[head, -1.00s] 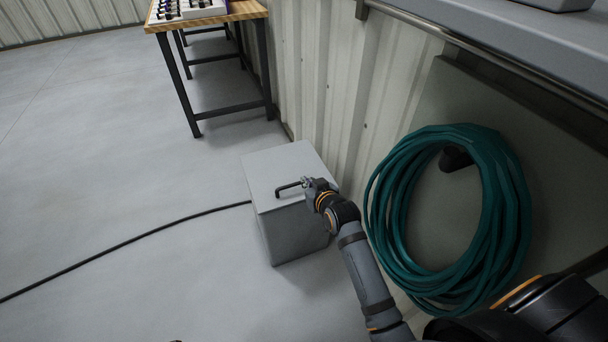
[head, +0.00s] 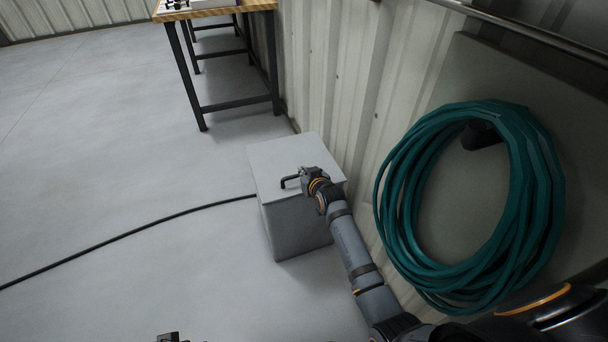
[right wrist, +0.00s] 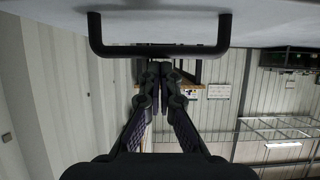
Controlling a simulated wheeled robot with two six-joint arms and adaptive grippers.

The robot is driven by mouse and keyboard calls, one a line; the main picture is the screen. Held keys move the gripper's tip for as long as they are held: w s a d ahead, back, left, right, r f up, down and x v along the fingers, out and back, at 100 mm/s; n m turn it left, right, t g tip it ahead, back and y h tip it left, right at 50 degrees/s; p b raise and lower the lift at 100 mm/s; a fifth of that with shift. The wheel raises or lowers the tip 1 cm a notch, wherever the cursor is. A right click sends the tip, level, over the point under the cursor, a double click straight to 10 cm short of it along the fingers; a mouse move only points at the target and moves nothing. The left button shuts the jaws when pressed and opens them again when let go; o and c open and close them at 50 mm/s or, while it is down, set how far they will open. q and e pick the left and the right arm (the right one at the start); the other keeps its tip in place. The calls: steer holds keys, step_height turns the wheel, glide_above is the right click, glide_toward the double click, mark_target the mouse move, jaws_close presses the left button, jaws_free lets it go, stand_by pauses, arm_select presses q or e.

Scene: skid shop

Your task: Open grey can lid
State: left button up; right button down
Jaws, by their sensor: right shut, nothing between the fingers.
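The grey can (head: 297,225) is a box-shaped bin on the floor against the wall. Its flat lid (head: 275,155) looks closed and carries a dark bar handle (head: 289,182). My right gripper (head: 303,174) is over the lid at the handle. In the right wrist view, the right gripper's fingers (right wrist: 161,72) are shut and empty, with their tips by the middle of the handle bar (right wrist: 160,50). I cannot tell whether they touch it. A small dark part of what seems my left gripper (head: 170,338) shows at the bottom edge; its jaws are unclear.
A coiled teal hose (head: 395,215) hangs on a wall panel right of my right arm. A black cable (head: 130,233) runs over the floor to the can. A wooden-topped bench (head: 235,7) stands behind. The floor (head: 90,150) at left is clear.

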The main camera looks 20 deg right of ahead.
steer(key=shift+f, duration=0.1)
steer(key=f, duration=0.2)
steer(key=s+f, duration=0.1)
steer(key=f, duration=0.1)
steer(key=shift+b, duration=0.3)
steer(key=shift+r, duration=0.1)
